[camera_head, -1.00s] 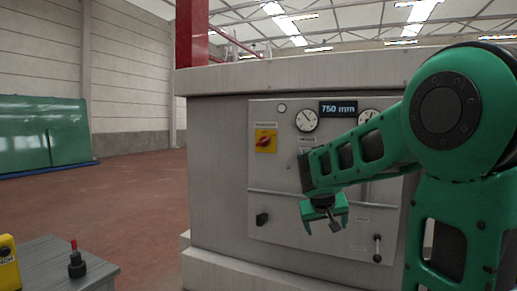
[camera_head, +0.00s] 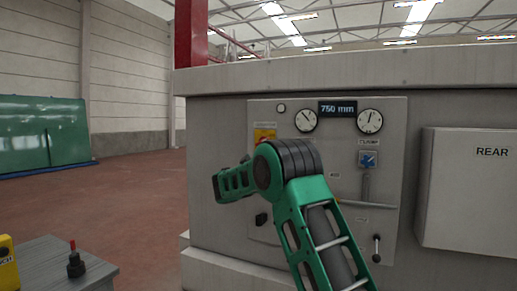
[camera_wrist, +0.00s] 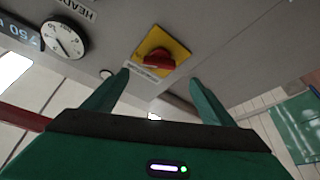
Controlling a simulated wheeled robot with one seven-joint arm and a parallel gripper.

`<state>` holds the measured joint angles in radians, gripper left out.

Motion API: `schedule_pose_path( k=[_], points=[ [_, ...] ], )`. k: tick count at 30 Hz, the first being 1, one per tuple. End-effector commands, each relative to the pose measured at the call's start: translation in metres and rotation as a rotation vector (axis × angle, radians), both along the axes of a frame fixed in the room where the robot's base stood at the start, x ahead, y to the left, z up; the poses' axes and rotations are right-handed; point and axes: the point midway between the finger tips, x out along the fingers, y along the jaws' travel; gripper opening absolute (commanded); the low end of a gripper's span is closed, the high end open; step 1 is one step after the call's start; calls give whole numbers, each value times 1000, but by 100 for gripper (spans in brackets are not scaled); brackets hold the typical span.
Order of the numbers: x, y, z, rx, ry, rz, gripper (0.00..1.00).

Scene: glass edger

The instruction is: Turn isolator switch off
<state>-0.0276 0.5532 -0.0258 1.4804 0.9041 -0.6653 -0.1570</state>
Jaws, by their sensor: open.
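The isolator switch is a red rotary knob on a yellow square plate (camera_head: 265,133), at the upper left of the grey control panel; in the head view my arm covers its lower part. In the wrist view the red knob (camera_wrist: 158,61) shows whole, on its yellow plate (camera_wrist: 176,45). My gripper (camera_wrist: 155,80) is open and empty, its two green fingers apart, with the switch beyond and between the tips. The fingers look clear of the knob, but the exact gap cannot be told. In the head view my arm hides the fingers.
The panel also holds two dials (camera_head: 370,121), a 750 mm display (camera_head: 338,109), a blue clamp switch (camera_head: 368,159), a black knob (camera_head: 262,219) and a lever (camera_head: 376,247). A white REAR box (camera_head: 470,190) juts out at right. A grey table (camera_head: 62,265) stands at lower left.

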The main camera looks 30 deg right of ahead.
Motion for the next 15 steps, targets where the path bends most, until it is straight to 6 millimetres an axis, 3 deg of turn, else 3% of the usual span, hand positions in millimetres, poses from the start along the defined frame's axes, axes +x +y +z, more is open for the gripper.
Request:
schedule_pose_path(
  k=[15],
  points=[
    [58, -50, 26, 1, 1, -1, 78]
  ],
)
